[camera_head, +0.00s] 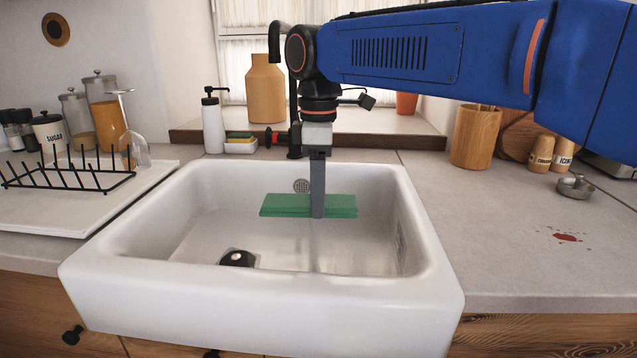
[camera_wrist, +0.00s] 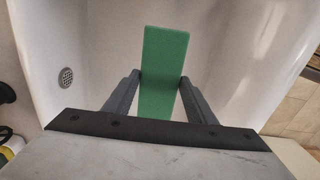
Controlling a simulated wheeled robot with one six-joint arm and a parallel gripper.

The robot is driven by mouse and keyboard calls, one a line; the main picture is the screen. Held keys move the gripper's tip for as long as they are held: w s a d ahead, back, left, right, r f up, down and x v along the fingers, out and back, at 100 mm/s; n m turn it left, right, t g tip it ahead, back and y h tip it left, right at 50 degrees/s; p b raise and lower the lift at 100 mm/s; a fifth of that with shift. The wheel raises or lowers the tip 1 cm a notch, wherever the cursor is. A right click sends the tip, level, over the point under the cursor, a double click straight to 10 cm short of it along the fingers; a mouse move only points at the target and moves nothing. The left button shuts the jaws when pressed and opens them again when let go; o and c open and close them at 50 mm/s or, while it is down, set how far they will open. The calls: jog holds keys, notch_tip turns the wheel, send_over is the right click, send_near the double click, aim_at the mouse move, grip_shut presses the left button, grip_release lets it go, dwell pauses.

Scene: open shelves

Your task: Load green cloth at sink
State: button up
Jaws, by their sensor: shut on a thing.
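The green cloth (camera_head: 282,205) is a flat, folded rectangle held level in or just above the white sink (camera_head: 250,310). My gripper (camera_head: 318,212) points straight down over the sink and is shut on the middle of the cloth. In the wrist view the cloth (camera_wrist: 164,70) runs lengthwise between the two fingers (camera_wrist: 160,92), with a finger at each long edge. The sink basin (camera_wrist: 110,40) lies beyond it. I cannot tell exactly how high the cloth is above the basin floor.
A dish rack (camera_head: 68,178) with a wine glass (camera_head: 135,150) stands left of the sink. A soap bottle (camera_head: 213,125) and sponges (camera_head: 240,143) stand behind it. A red stain (camera_head: 566,237) and small metal dish (camera_head: 576,187) are on the right counter. A dark object (camera_head: 238,258) lies in the basin.

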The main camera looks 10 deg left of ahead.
jog(key=shift+f, duration=6.1)
jog(key=shift+r, duration=0.15)
jog(key=shift+r, duration=6.4)
jog(key=shift+r, duration=0.1)
jog(key=shift+r, duration=1.9)
